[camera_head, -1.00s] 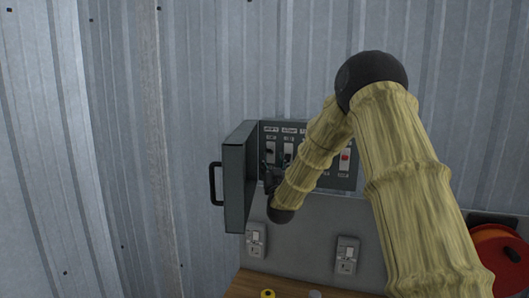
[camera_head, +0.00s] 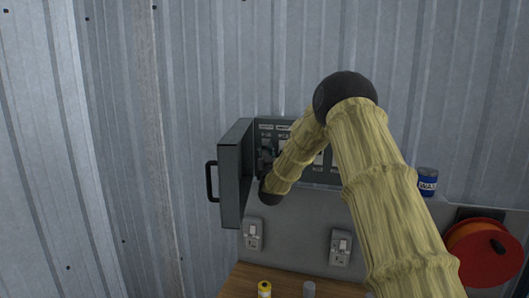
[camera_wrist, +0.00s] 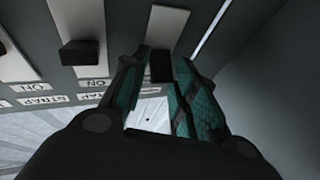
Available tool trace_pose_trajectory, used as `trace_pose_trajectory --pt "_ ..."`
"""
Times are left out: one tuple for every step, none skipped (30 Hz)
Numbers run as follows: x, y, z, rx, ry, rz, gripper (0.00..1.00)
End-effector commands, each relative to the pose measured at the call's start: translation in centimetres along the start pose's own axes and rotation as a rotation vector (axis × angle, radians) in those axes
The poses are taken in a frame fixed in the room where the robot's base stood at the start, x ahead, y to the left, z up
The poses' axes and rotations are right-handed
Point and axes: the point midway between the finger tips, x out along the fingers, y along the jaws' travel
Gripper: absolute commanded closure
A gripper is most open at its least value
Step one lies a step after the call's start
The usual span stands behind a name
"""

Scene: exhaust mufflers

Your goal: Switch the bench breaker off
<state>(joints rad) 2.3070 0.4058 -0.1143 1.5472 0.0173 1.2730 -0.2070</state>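A grey breaker box (camera_head: 237,170) hangs on the wall with its door swung open to the left. Its panel carries a row of black-levered switches on pale plates; the labels are too small or cut off to tell which is the bench breaker. My gripper (camera_head: 267,155) is at the leftmost switch, and my arm hides much of the panel. In the wrist view, the teal fingers of my gripper (camera_wrist: 160,88) stand apart on either side of a black lever (camera_wrist: 160,66). Contact cannot be told. Another black lever (camera_wrist: 80,53) is beside it.
The open door with its black handle (camera_head: 211,181) stands close left of my gripper. Two sockets (camera_head: 252,235) (camera_head: 341,247) are below the box. A wooden bench (camera_head: 237,280) holds a yellow-topped item (camera_head: 264,289). An orange reel (camera_head: 480,252) and blue can (camera_head: 428,182) are right.

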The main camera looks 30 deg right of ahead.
Motion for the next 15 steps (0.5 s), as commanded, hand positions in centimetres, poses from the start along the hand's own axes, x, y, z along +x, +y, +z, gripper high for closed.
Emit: trace_pose_trajectory --pt "0.05 -0.41 -0.08 0.003 -0.001 -0.006 0.95" --pt "0.05 -0.45 -0.10 0.003 0.000 -0.007 0.95" --pt "0.05 -0.47 -0.12 0.003 0.000 -0.007 0.95" --pt "0.04 -0.46 -0.13 0.003 0.000 -0.007 0.95" --pt "0.04 -0.44 -0.13 0.003 0.000 -0.007 0.95" --pt "0.03 -0.41 -0.13 0.003 0.001 -0.006 0.96" --pt "0.02 -0.38 -0.11 0.002 0.001 -0.006 0.96" --pt "0.01 -0.36 -0.10 0.002 0.002 -0.006 0.96" --pt "-0.01 -0.33 -0.06 0.001 0.004 -0.006 0.96" --pt "-0.03 -0.33 -0.03 0.001 0.006 -0.006 0.96" --pt "-0.05 -0.34 0.02 0.000 0.008 -0.007 0.96" --pt "-0.08 -0.36 0.08 -0.002 0.012 -0.008 0.96" --pt "-0.11 -0.38 0.14 -0.003 0.016 -0.009 0.96" --pt "-0.14 -0.41 0.20 -0.004 0.020 -0.010 0.96" --pt "-0.18 -0.44 0.28 -0.007 0.027 -0.011 0.96"
